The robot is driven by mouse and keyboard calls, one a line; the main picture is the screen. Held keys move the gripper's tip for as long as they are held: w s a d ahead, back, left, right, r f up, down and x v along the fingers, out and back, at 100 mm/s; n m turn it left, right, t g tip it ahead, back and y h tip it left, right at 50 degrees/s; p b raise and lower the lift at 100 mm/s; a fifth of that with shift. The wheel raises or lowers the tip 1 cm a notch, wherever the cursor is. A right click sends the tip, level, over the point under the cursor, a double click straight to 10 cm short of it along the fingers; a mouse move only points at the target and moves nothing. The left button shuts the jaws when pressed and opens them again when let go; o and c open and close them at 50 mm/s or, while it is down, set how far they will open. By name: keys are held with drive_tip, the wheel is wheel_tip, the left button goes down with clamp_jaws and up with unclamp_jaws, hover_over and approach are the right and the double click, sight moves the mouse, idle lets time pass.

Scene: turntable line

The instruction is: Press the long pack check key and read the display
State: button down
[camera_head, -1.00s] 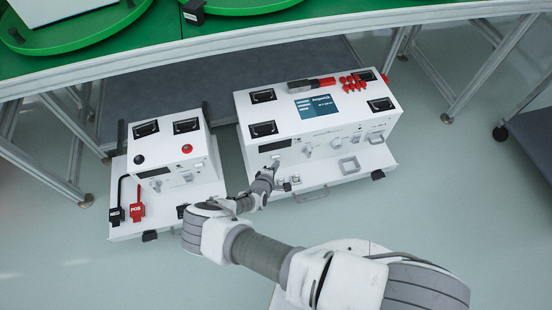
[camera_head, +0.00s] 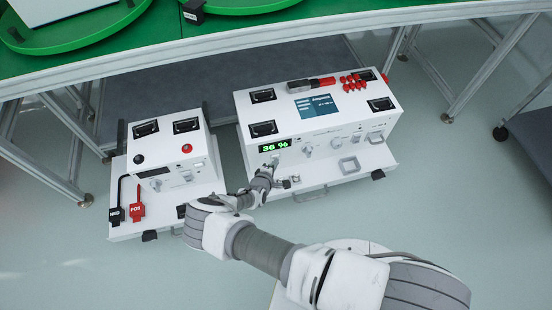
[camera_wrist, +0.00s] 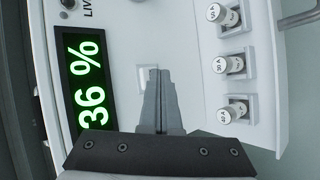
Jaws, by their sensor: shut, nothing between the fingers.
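The display (camera_head: 275,146) on the front of the larger white unit (camera_head: 330,140) is lit and reads "36 %" in green. The same display (camera_wrist: 89,83) fills the left of the wrist view, turned on its side, and also reads "36 %". My gripper (camera_wrist: 160,72) is shut and empty, its fingertips at the front panel beside the display. A pale square key (camera_wrist: 147,74) shows partly behind the fingertips; I cannot tell how far it is pressed. In the head view my gripper (camera_head: 272,164) is just below the display.
Several fuse-like knobs (camera_wrist: 231,64) sit right of the fingers in the wrist view. A smaller white unit (camera_head: 170,165) with black and red leads stands at left. A green-topped table (camera_head: 250,32) is behind.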

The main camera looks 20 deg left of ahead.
drive_tip(key=shift+s+r+p, duration=0.1)
drive_tip(key=shift+p, duration=0.2)
drive_tip(key=shift+s+d+p, duration=0.45)
drive_tip(key=shift+s+p, duration=0.15)
drive_tip(key=shift+p, duration=0.2)
